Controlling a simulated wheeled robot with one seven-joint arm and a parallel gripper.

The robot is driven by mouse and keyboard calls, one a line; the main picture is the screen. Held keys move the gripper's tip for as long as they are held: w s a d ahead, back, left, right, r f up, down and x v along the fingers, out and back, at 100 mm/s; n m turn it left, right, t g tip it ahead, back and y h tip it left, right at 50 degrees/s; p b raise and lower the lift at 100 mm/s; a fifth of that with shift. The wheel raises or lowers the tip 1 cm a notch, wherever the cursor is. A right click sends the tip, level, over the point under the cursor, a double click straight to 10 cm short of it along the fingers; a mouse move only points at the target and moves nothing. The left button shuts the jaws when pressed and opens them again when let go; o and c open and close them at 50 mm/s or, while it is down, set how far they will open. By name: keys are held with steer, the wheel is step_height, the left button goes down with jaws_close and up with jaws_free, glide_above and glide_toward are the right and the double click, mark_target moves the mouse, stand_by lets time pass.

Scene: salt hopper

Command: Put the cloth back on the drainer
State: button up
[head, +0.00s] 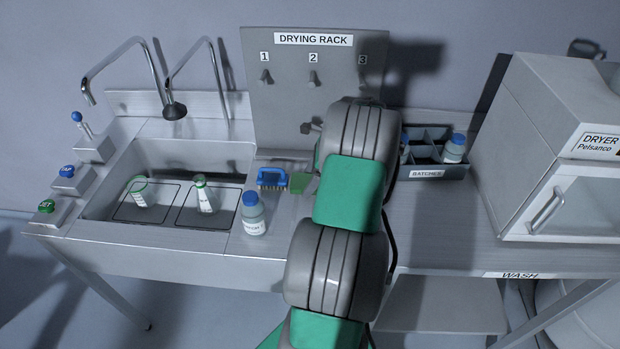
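A small flat green piece (300,184), perhaps the cloth, lies on the steel top just right of a blue brush (271,179). My arm covers the area to its right, so I cannot tell its full extent. The steel surface right of the sink (284,222), which may be the drainer, shows in part. My gripper is hidden behind my own arm links, so I cannot see its fingers or whether it holds anything.
A blue-capped bottle (254,216) stands at the front right of the sink (150,232). The sink holds two containers with green rims. The drying rack (280,100), batches tray (463,172) and dryer (560,130) stand behind and right. The right worktop (435,225) is clear.

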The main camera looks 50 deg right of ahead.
steer(key=shift+r, duration=0.15)
steer(key=p+v, duration=0.1)
steer(key=v, duration=1.1)
steer(key=w+a+r+n, duration=0.4)
steer(key=w+a+n, duration=0.1)
steer(key=a, duration=0.3)
steer(key=w+a+r+n+h, duration=0.1)
steer(key=a+r+n, duration=0.1)
steer(key=a+n, duration=0.5)
steer(key=w+a+r+n+h, duration=0.1)
steer(key=a+r+n, duration=0.1)
steer(key=a, duration=0.9)
steer(key=s+a+f+n, duration=0.2)
steer(key=s+a+n, duration=0.8)
steer(key=a+n, duration=0.3)
steer(key=shift+s+n+t+h, duration=0.15)
steer(key=shift+n+t+h, duration=0.25)
steer(key=shift+n, duration=0.2)
steer(key=shift+a, duration=0.15)
